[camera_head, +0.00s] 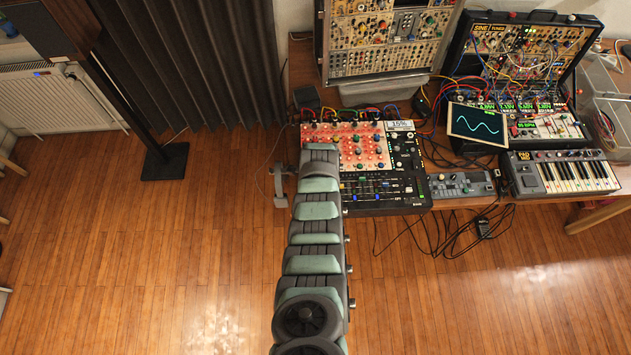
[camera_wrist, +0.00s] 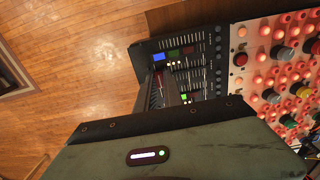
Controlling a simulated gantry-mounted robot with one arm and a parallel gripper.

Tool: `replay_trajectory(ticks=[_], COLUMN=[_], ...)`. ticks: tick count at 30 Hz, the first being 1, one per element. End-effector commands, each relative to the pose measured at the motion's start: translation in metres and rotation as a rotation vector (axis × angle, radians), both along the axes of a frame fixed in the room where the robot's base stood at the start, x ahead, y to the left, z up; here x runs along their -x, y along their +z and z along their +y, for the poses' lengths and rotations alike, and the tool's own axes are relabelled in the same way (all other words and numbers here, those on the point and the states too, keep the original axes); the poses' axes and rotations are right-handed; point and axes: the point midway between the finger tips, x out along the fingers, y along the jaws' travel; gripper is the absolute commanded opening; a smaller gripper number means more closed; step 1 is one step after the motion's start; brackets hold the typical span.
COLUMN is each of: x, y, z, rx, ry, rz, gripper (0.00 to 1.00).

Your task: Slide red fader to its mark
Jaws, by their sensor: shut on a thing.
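The black fader panel (camera_head: 400,204) lies at the front edge of the table, with small blue, green and white fader caps in slots. It also shows in the wrist view (camera_wrist: 206,38), with a blue cap (camera_wrist: 166,54) and a lit green cap (camera_wrist: 184,97). My gripper (camera_wrist: 163,92) is down at this panel, its dark fingers shut among the faders. The red fader's cap is not clearly visible; it is hidden at the fingers. My arm covers the panel's left part in the head view. The target mark cannot be made out.
A red-dotted knob panel (camera_head: 362,143) adjoins behind the faders. A small grey device (camera_head: 460,186), a keyboard (camera_head: 566,176) and a wave screen (camera_head: 476,124) stand to the right. Cables run across the table and hang off its front. The wooden floor (camera_head: 180,250) is open at the left.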

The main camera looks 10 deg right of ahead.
Motion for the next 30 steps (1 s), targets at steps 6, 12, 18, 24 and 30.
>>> replay_trajectory(ticks=[6, 12, 18, 24, 30], x=[0.01, 0.01, 0.01, 0.0095, 0.0092], y=[0.0005, -0.0002, 0.0, 0.0, 0.0001], z=[0.001, 0.0009, 0.0008, 0.0007, 0.0005], rx=[-0.001, -0.001, 0.0, 0.0, 0.0], ry=[0.0, 0.0, 0.0, 0.0, 0.0], rz=[0.002, 0.003, 0.004, 0.002, 0.001], gripper=[0.0, 0.0, 0.22, 0.35, 0.35])
